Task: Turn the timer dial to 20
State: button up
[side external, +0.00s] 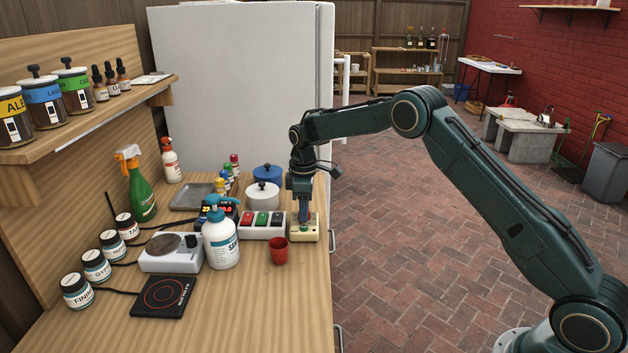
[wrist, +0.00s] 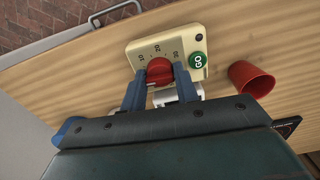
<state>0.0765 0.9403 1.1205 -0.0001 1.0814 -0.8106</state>
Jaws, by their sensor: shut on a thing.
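The cream timer box (wrist: 142,46) has a red dial (wrist: 159,68), printed marks 10, 20 and 30, and a green GO button (wrist: 198,60). In the side external view the timer (side external: 305,236) sits near the right edge of the counter, and its dial is hidden by my gripper (side external: 303,218). In the wrist view my gripper (wrist: 160,80) has one blue finger on each side of the red dial and is shut on it. I cannot tell clearly which mark the dial points to.
A red cup (side external: 278,251) stands just in front of the timer. A box with red, green and dark switches (side external: 262,232) is left of it. A white pump bottle (side external: 221,245) and a white lidded pot (side external: 262,197) stand nearby. The counter's front right is clear.

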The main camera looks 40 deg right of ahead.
jog(key=m, duration=0.5)
jog(key=shift+r+m, duration=0.1)
jog(key=shift+m, duration=0.3)
jog(key=m, duration=0.5)
jog(key=shift+m, duration=0.3)
jog(key=m, duration=0.4)
jog(key=shift+m, duration=2)
jog(key=o, duration=0.7)
